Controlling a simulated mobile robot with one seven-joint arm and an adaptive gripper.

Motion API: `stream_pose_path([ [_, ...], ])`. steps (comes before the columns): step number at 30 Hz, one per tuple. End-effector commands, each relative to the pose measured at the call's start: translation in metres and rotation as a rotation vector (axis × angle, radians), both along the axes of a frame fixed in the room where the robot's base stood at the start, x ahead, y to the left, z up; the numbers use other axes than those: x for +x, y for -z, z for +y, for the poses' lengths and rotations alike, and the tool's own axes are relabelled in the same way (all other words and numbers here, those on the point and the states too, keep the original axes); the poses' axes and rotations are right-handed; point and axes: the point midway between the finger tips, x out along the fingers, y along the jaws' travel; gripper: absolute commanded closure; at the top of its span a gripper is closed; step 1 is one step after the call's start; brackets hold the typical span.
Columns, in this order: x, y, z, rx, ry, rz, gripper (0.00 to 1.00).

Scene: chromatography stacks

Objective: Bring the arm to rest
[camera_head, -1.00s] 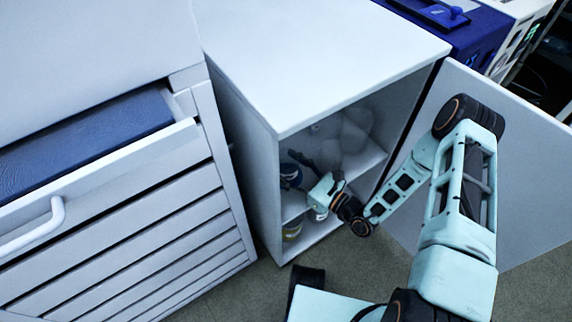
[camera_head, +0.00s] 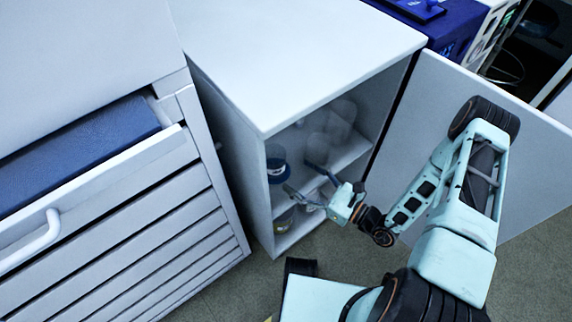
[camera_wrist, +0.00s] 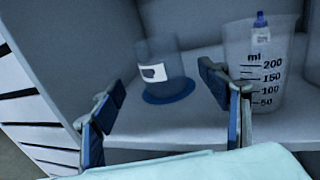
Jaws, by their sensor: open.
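My gripper (camera_head: 304,182) is open and empty at the mouth of the open white cabinet (camera_head: 232,115) in the head view. In the wrist view its two fingers (camera_wrist: 165,98) stand wide apart with nothing between them. Beyond them a clear vessel with a blue base and a white label (camera_wrist: 163,72) stands upright on the shelf, apart from the fingers. It also shows in the head view (camera_head: 277,166). A graduated beaker (camera_wrist: 262,68) stands right of it, behind the right finger, with a blue-capped item showing at its top.
The cabinet door (camera_head: 425,110) stands open to the right, close to my arm. A drawer unit (camera_head: 120,230) with its top drawer (camera_head: 80,150) pulled out is at the left. A lower shelf holds another container (camera_head: 284,221). Floor shows in front of the cabinet.

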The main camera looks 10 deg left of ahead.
Motion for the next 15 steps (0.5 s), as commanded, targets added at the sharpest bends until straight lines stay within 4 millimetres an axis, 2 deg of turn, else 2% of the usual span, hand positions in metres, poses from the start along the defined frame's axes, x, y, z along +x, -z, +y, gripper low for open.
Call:
stream_pose_path([
  [5,-0.007,0.000,-0.016,0.000,0.001,0.000,0.31],
  [15,-0.009,0.000,-0.019,0.001,-0.001,0.000,0.31],
])
